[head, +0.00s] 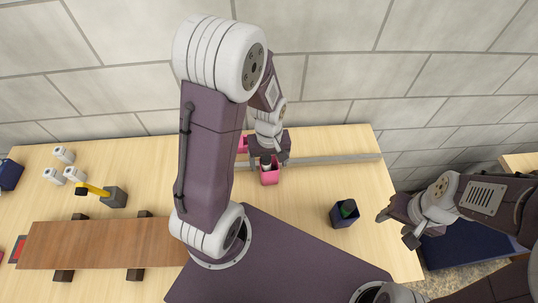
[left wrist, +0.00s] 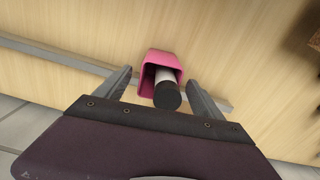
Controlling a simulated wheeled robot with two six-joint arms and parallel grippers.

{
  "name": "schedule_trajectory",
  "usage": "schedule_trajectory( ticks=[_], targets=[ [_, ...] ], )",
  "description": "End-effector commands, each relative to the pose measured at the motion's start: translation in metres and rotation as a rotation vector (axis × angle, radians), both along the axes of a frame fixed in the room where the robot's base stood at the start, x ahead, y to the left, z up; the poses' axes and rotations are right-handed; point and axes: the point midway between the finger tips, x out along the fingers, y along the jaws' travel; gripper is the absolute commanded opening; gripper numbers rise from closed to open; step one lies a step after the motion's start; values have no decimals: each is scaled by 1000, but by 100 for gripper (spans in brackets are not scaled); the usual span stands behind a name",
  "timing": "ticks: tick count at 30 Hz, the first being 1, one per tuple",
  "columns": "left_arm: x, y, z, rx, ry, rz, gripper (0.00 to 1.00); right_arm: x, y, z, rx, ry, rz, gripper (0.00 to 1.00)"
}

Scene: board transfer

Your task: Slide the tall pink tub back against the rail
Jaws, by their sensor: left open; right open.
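A pink tub (head: 270,178) stands on the near side of the grey rail (head: 345,159) in the head view. It holds a white cylinder with a black cap (left wrist: 167,93). My left gripper (head: 268,158) is above it, its fingers open. In the left wrist view the pink tub (left wrist: 155,58) shows between and beyond the two fingers (left wrist: 158,88), and the rail (left wrist: 60,57) passes behind it. Another pink thing (head: 243,145) is mostly hidden by my arm. My right gripper (head: 396,228) is open and empty at the table's right edge.
A dark blue tub (head: 343,215) with a green item stands left of my right gripper. A brown board (head: 105,244) lies on dark supports at left. White cylinders (head: 63,155), a yellow-handled tool (head: 95,189) and a grey block (head: 115,197) are behind it. A block wall rises behind.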

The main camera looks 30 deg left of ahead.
Motion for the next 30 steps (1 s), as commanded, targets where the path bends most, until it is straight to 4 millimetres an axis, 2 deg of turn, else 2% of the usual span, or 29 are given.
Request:
schedule_trajectory(
  ticks=[3, 7, 12, 19, 20, 24, 27, 30],
  targets=[
    [-1, 0, -21, 0, 5, 0, 78, 0, 0, -2, 0, 0, 0, 54],
    [-1, 0, -36, 0, 4, 0, 78, 0, 0, -3, 0, 0, 0, 54],
    [0, 0, -44, 0, 1, 0, 78, 0, 0, -3, 0, 0, 0, 54],
    [0, 0, -44, 0, 0, 0, 78, 0, 0, -3, 0, 0, 0, 54],
    [0, 0, -44, 0, 0, 0, 75, 0, 0, -3, 0, 0, 0, 54],
    [0, 0, -44, 0, 0, 0, 36, 0, 0, -3, 0, 0, 0, 54],
    [0, 0, -44, 0, 0, 0, 13, 0, 0, -3, 0, 0, 0, 54],
    [0, 0, -44, 0, 0, 0, 13, 0, 0, -3, 0, 0, 0, 54]
  ],
)
